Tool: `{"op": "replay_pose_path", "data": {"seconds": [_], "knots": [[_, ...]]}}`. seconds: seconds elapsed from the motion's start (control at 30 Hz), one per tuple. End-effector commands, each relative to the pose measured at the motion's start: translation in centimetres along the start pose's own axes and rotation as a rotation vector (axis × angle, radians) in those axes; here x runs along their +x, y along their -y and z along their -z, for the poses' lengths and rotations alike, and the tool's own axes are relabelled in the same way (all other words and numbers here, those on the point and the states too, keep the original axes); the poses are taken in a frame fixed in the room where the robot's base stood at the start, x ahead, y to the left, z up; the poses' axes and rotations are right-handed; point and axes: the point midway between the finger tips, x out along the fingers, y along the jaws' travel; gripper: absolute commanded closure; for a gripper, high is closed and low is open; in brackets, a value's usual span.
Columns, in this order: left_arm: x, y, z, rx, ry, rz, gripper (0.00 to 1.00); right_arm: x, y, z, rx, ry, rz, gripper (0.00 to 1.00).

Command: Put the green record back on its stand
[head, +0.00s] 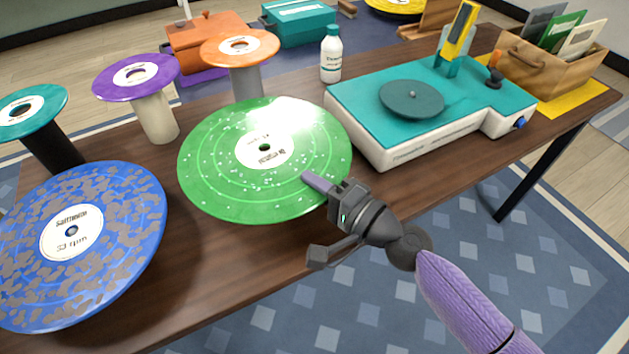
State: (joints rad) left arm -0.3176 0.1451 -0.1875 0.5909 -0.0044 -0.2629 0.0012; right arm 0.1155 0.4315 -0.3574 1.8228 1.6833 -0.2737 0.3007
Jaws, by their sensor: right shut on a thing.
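The green record (220,165), speckled with white and with a white label, is in the middle of the head view. My right gripper (318,184) is shut on its near right edge, with a finger over the top face. The record looks held above the wooden table, but its exact height is unclear. No empty stand shows under or beside it; anything beneath the record is hidden. My left gripper is out of view.
A blue record (133,205) lies left. Teal (50,107), purple (160,72) and orange (262,43) discs top posts behind. A teal record player (375,90), a white bottle (331,60) and a wooden crate (545,75) stand right. The table's front strip (215,270) is clear.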

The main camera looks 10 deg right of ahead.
Motion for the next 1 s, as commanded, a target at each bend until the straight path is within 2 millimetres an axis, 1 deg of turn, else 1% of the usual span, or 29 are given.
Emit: {"op": "replay_pose_path", "data": {"seconds": [0.57, 1.0], "knots": [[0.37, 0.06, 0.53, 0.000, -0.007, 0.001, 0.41, 0.01, -0.21, 0.01, 0.000, 0.000, 0.001, 1.00], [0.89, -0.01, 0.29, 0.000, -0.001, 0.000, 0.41, 0.01, -0.73, 0.00, 0.000, 0.000, 0.001, 1.00]]}}
